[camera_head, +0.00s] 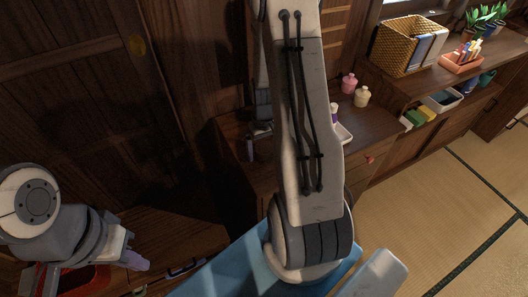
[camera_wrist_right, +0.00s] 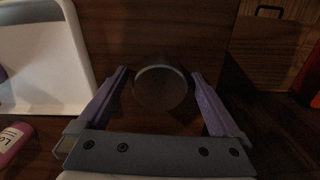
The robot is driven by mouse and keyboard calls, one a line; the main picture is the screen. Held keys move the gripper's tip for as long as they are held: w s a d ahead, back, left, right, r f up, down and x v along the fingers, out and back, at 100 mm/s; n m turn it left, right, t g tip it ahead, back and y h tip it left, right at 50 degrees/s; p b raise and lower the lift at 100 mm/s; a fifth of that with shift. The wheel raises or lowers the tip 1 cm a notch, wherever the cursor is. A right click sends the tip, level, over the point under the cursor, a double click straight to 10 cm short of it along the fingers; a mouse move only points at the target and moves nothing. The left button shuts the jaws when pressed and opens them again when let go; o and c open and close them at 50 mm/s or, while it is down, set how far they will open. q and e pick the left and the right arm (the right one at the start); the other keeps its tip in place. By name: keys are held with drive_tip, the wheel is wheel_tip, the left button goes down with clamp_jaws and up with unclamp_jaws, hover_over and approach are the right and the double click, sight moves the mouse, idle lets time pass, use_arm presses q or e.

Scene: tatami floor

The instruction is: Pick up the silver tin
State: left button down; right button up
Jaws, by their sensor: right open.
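In the right wrist view a round, dark tin (camera_wrist_right: 160,92) with a pale grey rim stands on the brown wooden surface; in this dim light I take it to be the silver tin. My right gripper (camera_wrist_right: 159,75) is open, with one purple finger on each side of the tin and a gap visible on both sides. In the head view my right arm covers the middle, and I cannot make out the tin there. My left gripper (camera_head: 136,262) is at the lower left, far from the tin; its jaw opening is not clear.
A white tray (camera_wrist_right: 40,55) and a pink labelled bottle (camera_wrist_right: 12,145) lie left of the tin. In the head view a pink bottle (camera_head: 348,84) and a cream bottle (camera_head: 361,97) stand on the cabinet. A wicker basket (camera_head: 395,48) is further back. Tatami floor (camera_head: 420,190) is clear at right.

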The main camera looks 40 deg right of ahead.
drive_tip(key=c, duration=1.4)
